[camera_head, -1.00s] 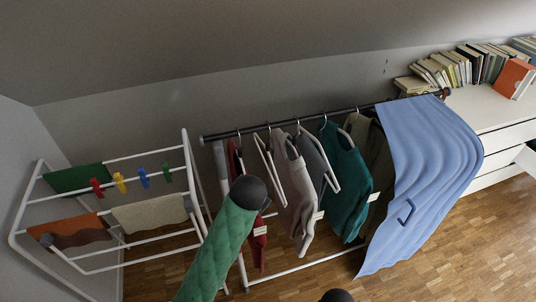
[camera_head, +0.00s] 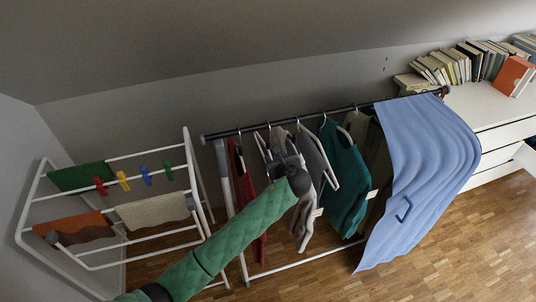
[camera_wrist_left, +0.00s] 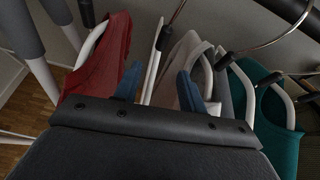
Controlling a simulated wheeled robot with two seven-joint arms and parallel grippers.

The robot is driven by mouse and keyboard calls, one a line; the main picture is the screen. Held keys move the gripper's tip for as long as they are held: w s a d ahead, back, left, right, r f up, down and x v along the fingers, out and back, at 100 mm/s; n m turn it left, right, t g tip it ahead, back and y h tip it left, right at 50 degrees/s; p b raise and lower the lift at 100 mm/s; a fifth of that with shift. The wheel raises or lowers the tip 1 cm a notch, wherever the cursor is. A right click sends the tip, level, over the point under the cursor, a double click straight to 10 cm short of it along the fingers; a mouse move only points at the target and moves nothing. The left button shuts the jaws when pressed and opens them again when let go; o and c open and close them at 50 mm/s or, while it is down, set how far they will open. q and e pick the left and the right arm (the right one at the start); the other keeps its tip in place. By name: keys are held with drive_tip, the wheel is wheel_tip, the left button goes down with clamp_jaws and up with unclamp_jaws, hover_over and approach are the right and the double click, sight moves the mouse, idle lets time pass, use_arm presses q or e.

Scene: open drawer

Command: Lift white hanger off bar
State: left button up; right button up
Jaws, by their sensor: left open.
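The bare white hanger (camera_head: 261,147) hangs on the dark bar (camera_head: 235,132) of the rack, between a red garment (camera_head: 236,158) and a beige shirt (camera_head: 305,215). My left gripper (camera_head: 281,160) is at the hanger and hides its lower part in the head view. In the left wrist view the blue fingers (camera_wrist_left: 157,84) are open, with the white hanger (camera_wrist_left: 153,62) seen edge-on between them. I cannot tell whether either finger touches it. My right gripper is not in view.
Grey and teal garments (camera_head: 342,180) hang close to the right of the beige shirt. A blue cloth (camera_head: 425,160) drapes over the bar's right end. A white drying rack (camera_head: 120,155) stands at left. Open wooden floor lies at lower right.

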sight(269, 149)
use_arm(q)
drive_tip(key=shift+w+m, duration=0.15)
drive_tip(key=shift+m, duration=0.45)
drive_tip(key=shift+p+x, duration=0.45)
drive_tip(key=shift+x, duration=0.9)
drive_tip(key=shift+a+r+p+x, duration=0.15)
drive_tip(key=shift+p+x, duration=0.45)
drive_tip(key=shift+x, duration=0.65)
drive_tip(key=shift+a+r+p+x, duration=0.15)
drive_tip(key=shift+p+x, duration=0.4)
drive_tip(key=shift+x, duration=0.7)
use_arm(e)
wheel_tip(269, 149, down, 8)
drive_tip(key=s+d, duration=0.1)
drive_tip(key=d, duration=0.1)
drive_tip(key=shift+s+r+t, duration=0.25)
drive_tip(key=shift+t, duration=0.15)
use_arm(q)
clamp_jaws()
